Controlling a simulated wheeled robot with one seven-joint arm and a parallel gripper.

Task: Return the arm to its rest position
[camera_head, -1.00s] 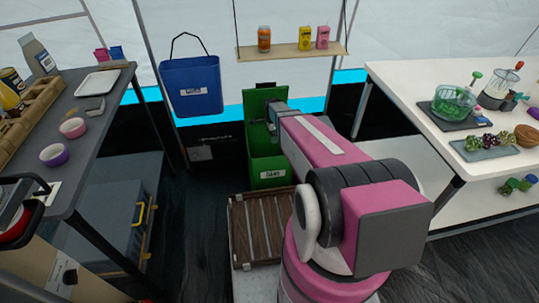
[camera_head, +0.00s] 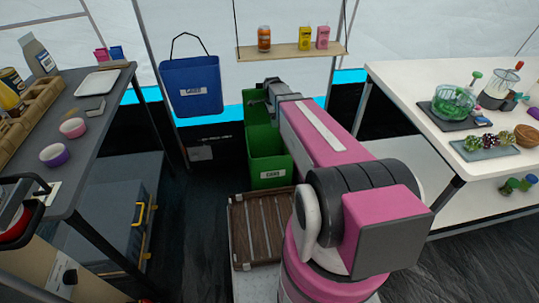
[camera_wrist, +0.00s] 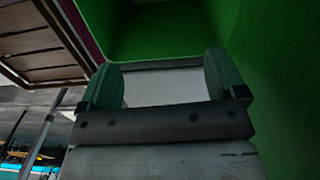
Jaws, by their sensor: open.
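My pink and grey arm (camera_head: 325,135) reaches forward from the lower right in the head view. Its end stands over the green bin (camera_head: 268,172), whose upper part the arm partly covers. In the wrist view my gripper (camera_wrist: 163,78) has its two grey-green fingers spread wide apart. A pale flat surface shows between and beyond the fingers; I cannot tell what it is. Green bin walls (camera_wrist: 280,60) surround the far side and right of that view. I see nothing clamped between the fingers.
A dark counter (camera_head: 110,110) with bowls and a tray stands at left. A white table (camera_head: 410,85) with a green basket (camera_head: 453,103) stands at right. A blue bin (camera_head: 190,90) hangs behind. A slatted wooden crate (camera_head: 255,225) lies in front of the green bin.

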